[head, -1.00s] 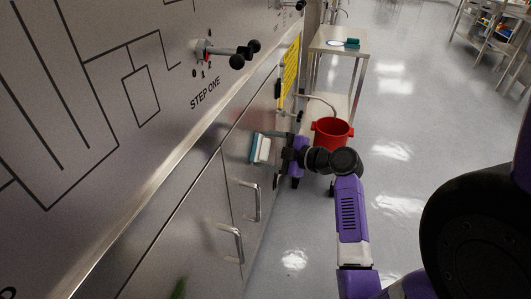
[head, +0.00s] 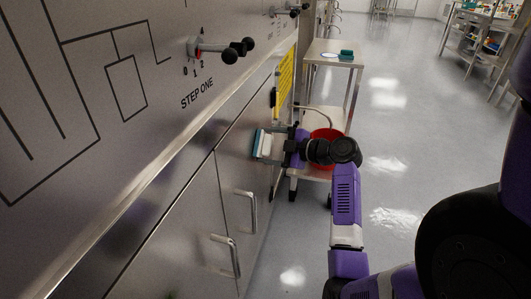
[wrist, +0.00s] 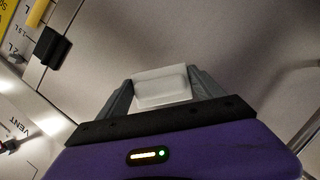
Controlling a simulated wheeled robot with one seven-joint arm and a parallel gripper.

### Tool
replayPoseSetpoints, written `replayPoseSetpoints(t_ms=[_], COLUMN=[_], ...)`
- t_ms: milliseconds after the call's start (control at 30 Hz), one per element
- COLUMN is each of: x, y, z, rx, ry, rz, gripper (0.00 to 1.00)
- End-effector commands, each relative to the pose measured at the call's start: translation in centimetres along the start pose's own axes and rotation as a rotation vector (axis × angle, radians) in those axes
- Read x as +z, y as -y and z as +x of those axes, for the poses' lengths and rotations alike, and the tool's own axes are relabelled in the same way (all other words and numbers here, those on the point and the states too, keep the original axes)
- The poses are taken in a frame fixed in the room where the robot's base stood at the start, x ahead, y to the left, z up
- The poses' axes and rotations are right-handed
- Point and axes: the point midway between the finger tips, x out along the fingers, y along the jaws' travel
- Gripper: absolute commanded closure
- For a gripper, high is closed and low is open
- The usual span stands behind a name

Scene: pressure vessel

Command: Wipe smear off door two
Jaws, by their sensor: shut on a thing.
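My gripper (head: 277,145) is shut on a wiping block (head: 266,144) with a white back and a teal-blue face. The block is at the steel cabinet front, with its teal side toward the panel; I cannot tell whether it touches. In the wrist view the block's white back (wrist: 162,86) sits between the two grey fingers. No clear smear shows on either door, and the surface behind the block is hidden.
A steel cart (head: 340,49) stands beyond the arm, with a teal block (head: 346,55) on top. A red bucket (head: 326,136) is partly hidden behind my arm. Door handles (head: 247,210) and a black-knobbed lever (head: 225,49) stick out. Open floor (head: 400,150) lies right.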

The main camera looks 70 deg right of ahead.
Motion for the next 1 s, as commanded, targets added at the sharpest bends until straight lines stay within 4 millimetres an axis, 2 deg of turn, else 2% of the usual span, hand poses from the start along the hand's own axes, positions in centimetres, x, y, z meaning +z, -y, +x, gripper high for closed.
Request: replayPoseSetpoints(t_ms=[333,700,1000], x=[1.1,3.0,3.3], y=[-0.9,-2.8,-3.1], z=[0.4,1.4,1.6], rx=[0.001,0.002,0.001], ry=[0.0,0.0,0.0], rz=[0.0,0.0,-0.001], gripper=[0.56,0.56,0.56])
